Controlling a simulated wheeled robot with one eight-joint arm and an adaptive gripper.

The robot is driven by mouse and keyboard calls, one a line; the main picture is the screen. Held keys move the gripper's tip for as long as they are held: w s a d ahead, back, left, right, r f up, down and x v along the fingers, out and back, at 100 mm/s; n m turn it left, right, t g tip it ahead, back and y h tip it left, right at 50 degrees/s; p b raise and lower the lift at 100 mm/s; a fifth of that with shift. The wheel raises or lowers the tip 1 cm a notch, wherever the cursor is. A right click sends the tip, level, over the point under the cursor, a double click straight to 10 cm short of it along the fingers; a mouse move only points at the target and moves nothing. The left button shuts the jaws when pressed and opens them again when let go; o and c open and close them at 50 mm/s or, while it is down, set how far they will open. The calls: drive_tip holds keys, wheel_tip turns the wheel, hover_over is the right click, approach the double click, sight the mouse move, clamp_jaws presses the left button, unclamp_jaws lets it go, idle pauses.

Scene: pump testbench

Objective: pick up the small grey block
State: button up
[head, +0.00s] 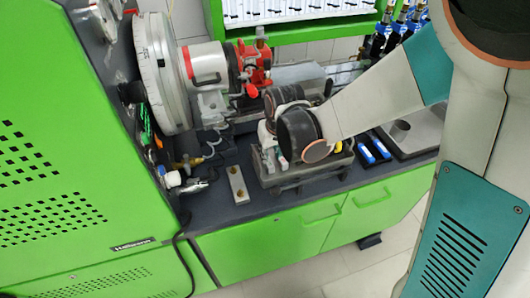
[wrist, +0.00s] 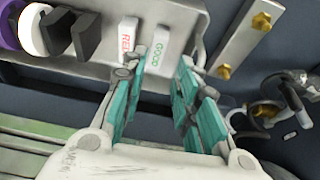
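My gripper (wrist: 162,60) is open, its two teal-padded fingers apart over the front of a grey tray. A small pale grey-white block with green lettering (wrist: 160,38) stands in the tray and shows in the gap between the fingertips; I cannot tell whether they touch it. A similar block with red lettering (wrist: 128,36) is just left of it, by the left finger. A flat grey bar with brass bolts (wrist: 240,38) lies right of the tray; it also shows in the head view (head: 237,186). In the head view my wrist hides most of the tray's contents.
The grey tray (head: 318,172) stands on the dark bench top. Black blocks (wrist: 86,34) and a purple-white round part (wrist: 38,32) sit at its left in the wrist view. Hoses and fittings (wrist: 265,110) lie right. Blue-black items (head: 373,147) lie beside the tray. A red-white pump (head: 250,65) stands behind.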

sight(269, 162)
drive_tip(key=b+x, duration=0.1)
drive_tip(key=x, duration=0.1)
drive_tip(key=b+x, duration=0.1)
drive_tip(key=x, duration=0.2)
drive_tip(key=b+x, duration=0.1)
drive_tip(key=x, duration=0.1)
drive_tip(key=shift+w+d+f, duration=0.1)
drive_tip(key=shift+w+f, duration=0.05)
drive_tip(key=shift+w, duration=0.2)
drive_tip(key=c, duration=0.6)
